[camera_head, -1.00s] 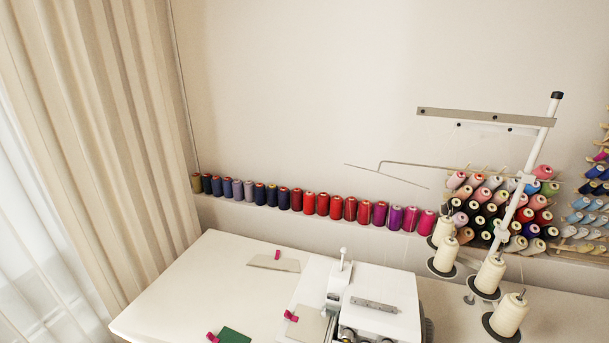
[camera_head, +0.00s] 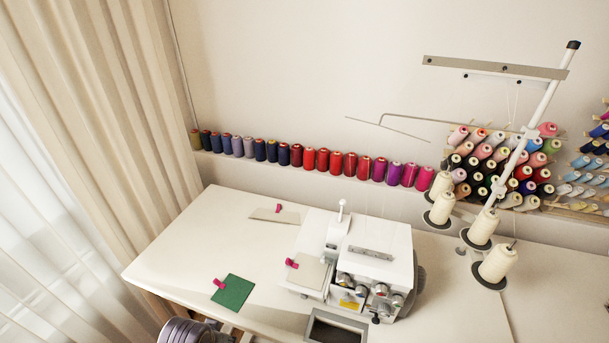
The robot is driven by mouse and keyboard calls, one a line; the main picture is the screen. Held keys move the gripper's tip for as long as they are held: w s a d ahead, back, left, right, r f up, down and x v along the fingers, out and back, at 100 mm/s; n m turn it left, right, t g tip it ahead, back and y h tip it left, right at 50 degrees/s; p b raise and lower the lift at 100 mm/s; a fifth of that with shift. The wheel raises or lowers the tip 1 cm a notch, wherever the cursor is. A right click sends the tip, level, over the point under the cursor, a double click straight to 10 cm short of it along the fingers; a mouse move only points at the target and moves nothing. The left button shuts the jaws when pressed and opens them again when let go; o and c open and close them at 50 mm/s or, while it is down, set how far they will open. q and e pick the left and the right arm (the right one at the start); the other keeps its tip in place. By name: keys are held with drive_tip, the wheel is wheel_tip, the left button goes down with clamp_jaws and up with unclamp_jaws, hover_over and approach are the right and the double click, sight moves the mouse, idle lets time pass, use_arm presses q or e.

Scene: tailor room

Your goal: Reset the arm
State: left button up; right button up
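The white sewing table (camera_head: 180,255) fills the lower middle of the view. A white sewing machine (camera_head: 375,245) stands on it. A green fabric piece (camera_head: 235,293) with a pink clip lies on the table's left part. A beige piece (camera_head: 275,216) with a pink clip lies farther back. Another beige piece (camera_head: 308,272) with a pink clip lies at the machine's left side.
A thread stand (camera_head: 520,150) with several cream cones (camera_head: 495,264) rises at the right. Coloured spools (camera_head: 320,161) line the wall ledge. Beige curtains (camera_head: 120,120) hang left.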

use_arm(q)
drive_tip(key=s+f+g, duration=0.1)
drive_tip(key=s+f, duration=0.1)
drive_tip(key=f, duration=1.2)
drive_tip(key=s+f, duration=0.3)
drive_tip(key=f, duration=1.2)
drive_tip(key=s+a+f, duration=0.2)
drive_tip(key=s+f, duration=0.6)
drive_tip(key=s, duration=0.2)
drive_tip(key=s+a+f+g, duration=0.1)
drive_tip(key=s+a+f, duration=0.2)
drive_tip(key=s+f, duration=0.6)
drive_tip(key=shift+s+f, duration=0.25)
drive_tip(key=shift+s, duration=0.75)
